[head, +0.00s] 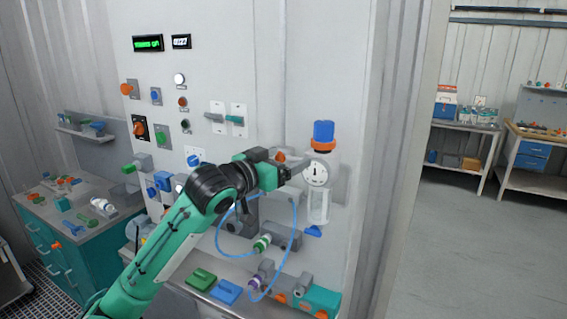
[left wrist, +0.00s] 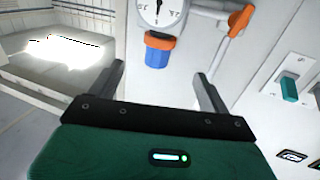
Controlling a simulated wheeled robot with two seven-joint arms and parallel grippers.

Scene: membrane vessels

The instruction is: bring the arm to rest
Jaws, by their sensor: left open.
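My left arm reaches up from the bottom left in the head view. Its gripper (head: 300,167) is in front of the white panel, close to the round gauge (head: 316,174) and the blue-topped vessel with an orange collar (head: 323,134). In the left wrist view the gripper's two fingers (left wrist: 160,85) stand wide apart with nothing between them. The gauge (left wrist: 160,12) and the blue cap with its orange collar (left wrist: 158,54) show beyond the fingertips. I cannot tell from these views whether a finger touches anything. My right gripper does not show.
The panel (head: 262,60) carries several knobs, switches and a green display (head: 148,43). A blue hose (head: 293,240) loops below my gripper. A shelf below holds a green block (head: 201,278) and a blue block (head: 226,291). Open floor (head: 470,250) lies to the right.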

